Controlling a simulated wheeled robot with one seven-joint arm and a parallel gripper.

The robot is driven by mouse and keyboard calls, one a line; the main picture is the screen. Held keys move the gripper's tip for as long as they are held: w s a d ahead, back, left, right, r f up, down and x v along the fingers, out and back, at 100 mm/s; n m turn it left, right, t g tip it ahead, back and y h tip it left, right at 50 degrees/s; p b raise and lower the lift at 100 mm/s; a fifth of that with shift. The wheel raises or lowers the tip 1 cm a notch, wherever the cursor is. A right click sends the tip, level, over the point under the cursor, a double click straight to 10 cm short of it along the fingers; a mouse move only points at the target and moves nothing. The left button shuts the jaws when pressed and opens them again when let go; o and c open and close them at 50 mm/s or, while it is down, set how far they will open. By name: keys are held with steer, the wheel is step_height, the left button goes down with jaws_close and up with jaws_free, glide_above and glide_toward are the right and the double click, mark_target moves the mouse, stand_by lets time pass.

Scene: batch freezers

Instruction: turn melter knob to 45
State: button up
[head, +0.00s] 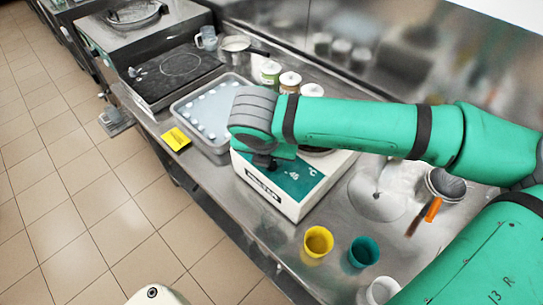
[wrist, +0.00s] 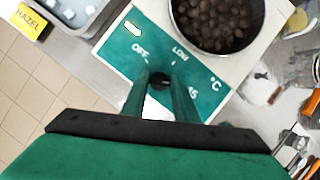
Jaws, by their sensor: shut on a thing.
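The melter is a white box with a teal front panel (head: 300,186) on the steel counter in the head view. In the wrist view its panel (wrist: 122,52) carries the marks OFF, LOW, 45 and °C. The dark melter knob (wrist: 160,81) sits low on the panel, between the fingers of my gripper (wrist: 162,84). My gripper is shut on the knob from both sides. The fingers cover much of the knob, and I cannot tell which mark it points to. In the head view my gripper (head: 263,161) is over the panel and hides the knob.
A round pot (wrist: 218,24) of brown pieces sits in the melter top. A tray (head: 181,119) and yellow card (head: 176,139) lie to the left. A yellow cup (head: 318,241) and teal cup (head: 363,252) stand in front. Jars (head: 290,82) stand behind.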

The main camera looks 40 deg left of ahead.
steer(key=shift+s+m+h, duration=0.1)
steer(key=shift+m+h, duration=0.3)
steer(key=shift+m, duration=0.6)
steer(key=o, duration=1.1)
steer(key=shift+c, duration=0.2)
steer(key=a+v, duration=0.1)
steer(key=v, duration=0.9)
steer(key=shift+s+d+r, duration=0.15)
steer(key=shift+d+r, duration=0.15)
steer(key=shift+d, duration=0.15)
